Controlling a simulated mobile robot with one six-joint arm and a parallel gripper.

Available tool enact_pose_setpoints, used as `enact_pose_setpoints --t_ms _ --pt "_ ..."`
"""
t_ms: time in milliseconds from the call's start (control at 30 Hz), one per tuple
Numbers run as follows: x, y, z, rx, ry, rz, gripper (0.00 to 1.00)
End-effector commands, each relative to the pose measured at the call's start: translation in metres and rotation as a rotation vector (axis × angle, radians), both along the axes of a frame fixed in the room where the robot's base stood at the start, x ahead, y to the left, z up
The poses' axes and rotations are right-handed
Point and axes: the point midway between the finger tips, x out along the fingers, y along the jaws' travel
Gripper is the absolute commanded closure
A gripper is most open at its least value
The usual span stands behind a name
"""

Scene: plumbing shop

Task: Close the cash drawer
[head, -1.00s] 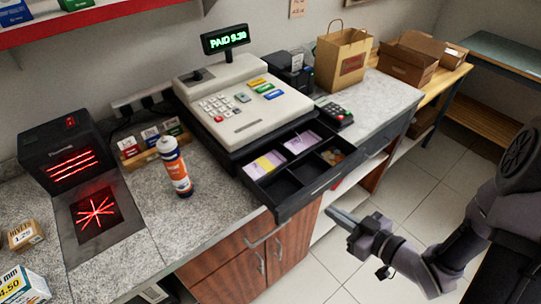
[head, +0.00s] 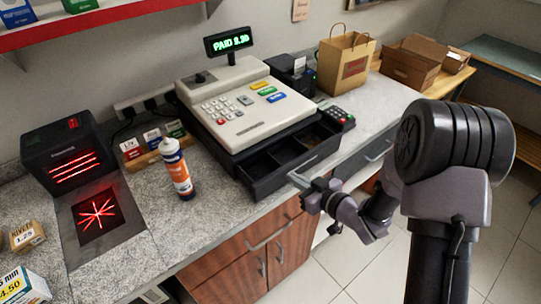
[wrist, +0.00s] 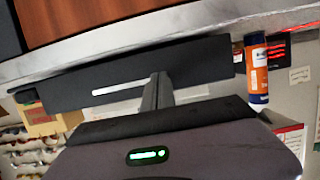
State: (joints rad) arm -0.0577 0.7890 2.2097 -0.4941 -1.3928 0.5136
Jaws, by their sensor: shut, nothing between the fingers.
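The cash drawer (head: 266,187) is a black tray under the beige cash register (head: 252,122). It is partly open in the head view, with the front part of its compartments showing; the rear part is hidden under the register. My gripper (head: 298,180) is shut and empty, with its tips at the drawer's front face, close to the middle. In the wrist view the shut fingers (wrist: 157,88) point at the black drawer front (wrist: 205,65), beside its pale handle strip (wrist: 118,89). They seem to touch the front, but exact contact is hard to tell.
An orange-and-white tube (head: 177,170) stands on the counter left of the drawer. A card terminal (head: 338,115) sits right of the register, with a paper bag (head: 345,65) behind it. A lit scanner (head: 65,155) is at left. Floor is clear in front of the cabinet.

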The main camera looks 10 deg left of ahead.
Motion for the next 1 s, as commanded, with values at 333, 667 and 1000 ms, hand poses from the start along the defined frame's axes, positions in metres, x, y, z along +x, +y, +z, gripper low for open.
enact_pose_setpoints --t_ms 333,667,1000 --pt "0.034 0.044 -0.002 0.000 -0.004 0.003 1.00" --pt "0.055 0.069 0.000 -0.001 -0.002 0.000 1.00" --pt "0.021 0.025 -0.001 0.000 0.000 -0.002 1.00"
